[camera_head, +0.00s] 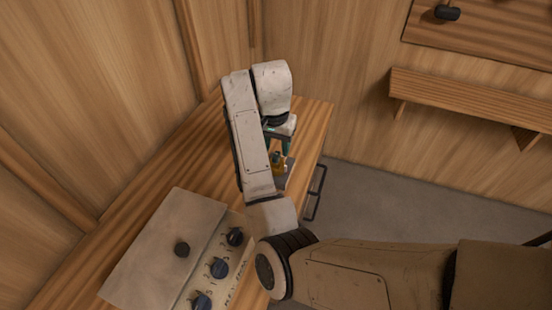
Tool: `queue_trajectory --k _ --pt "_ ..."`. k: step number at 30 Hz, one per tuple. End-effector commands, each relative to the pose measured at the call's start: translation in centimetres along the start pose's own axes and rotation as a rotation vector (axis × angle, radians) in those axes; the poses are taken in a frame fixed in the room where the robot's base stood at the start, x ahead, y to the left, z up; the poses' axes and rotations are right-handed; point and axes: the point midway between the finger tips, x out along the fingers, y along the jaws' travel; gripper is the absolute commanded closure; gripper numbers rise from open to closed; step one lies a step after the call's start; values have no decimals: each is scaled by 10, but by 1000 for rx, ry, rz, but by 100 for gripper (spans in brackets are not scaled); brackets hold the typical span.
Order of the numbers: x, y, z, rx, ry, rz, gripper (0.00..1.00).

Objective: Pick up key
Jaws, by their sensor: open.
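A small yellow-orange thing (278,162), which may be the key, shows at the right edge of the wooden workbench. It is partly hidden by my arm, and its shape is too small to make out fully. My gripper (278,150) points down at it with dark and teal fingers and is open. The fingers are right above or around the yellow thing; I cannot tell whether they touch it.
The wooden workbench (140,215) runs along the left wall. A grey box with dark numbered knobs (180,250) sits at its near end. A dark rail (316,194) is on the bench's right side. A wooden shelf (470,105) hangs on the right wall above open grey floor (400,205).

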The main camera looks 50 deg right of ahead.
Motion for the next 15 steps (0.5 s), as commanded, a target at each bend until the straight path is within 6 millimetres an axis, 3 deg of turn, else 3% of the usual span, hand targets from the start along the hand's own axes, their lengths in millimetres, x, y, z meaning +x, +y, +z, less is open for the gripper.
queue_trajectory --k 1,7,15 --pt "13 1 0 0 0 5 54" --pt "35 -2 -1 -1 -2 4 54" --pt "45 -2 -1 0 -1 1 54"
